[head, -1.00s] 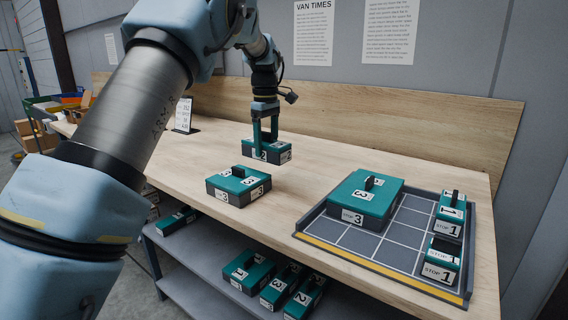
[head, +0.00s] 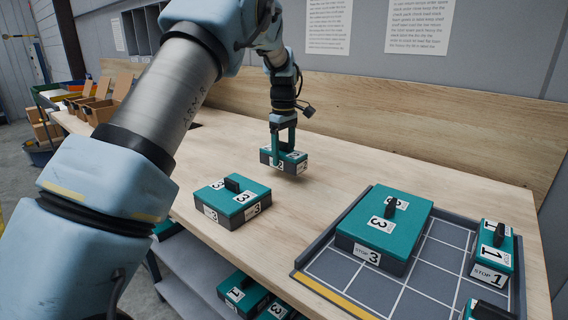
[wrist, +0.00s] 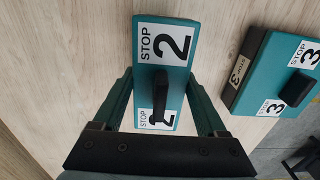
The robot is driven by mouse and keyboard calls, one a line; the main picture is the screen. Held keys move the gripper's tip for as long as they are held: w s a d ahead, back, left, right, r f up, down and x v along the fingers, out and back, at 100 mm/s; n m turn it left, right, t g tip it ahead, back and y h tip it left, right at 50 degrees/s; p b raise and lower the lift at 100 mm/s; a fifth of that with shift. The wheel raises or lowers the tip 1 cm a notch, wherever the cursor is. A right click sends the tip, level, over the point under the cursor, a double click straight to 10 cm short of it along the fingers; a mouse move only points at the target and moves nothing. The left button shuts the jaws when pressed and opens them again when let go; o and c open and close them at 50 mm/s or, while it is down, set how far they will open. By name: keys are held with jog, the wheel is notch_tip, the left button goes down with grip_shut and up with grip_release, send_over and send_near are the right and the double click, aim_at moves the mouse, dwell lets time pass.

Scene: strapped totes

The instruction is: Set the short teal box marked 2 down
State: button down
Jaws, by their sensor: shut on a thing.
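The short teal box marked 2 (head: 287,166) is in my gripper (head: 283,150), near the back of the wooden table (head: 330,205). In the wrist view the box (wrist: 164,75) shows a teal top, two white labels with 2 and a black handle, between the two fingers of my gripper (wrist: 163,100). The fingers are shut on it. The box looks level and low over the table; I cannot tell whether its underside touches the wood.
A teal box marked 3 (head: 233,199) stands on the table in front. A gridded grey tray (head: 412,291) at the right holds a large teal box marked 3 (head: 385,225) and small boxes marked 1 (head: 492,252). Bare wood lies between. More boxes sit on a shelf below.

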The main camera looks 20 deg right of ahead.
aim_at(284, 164)
jog(key=shift+f+p, duration=0.35)
jog(key=shift+f, duration=1.5)
grip_release()
jog(key=shift+f, duration=0.1)
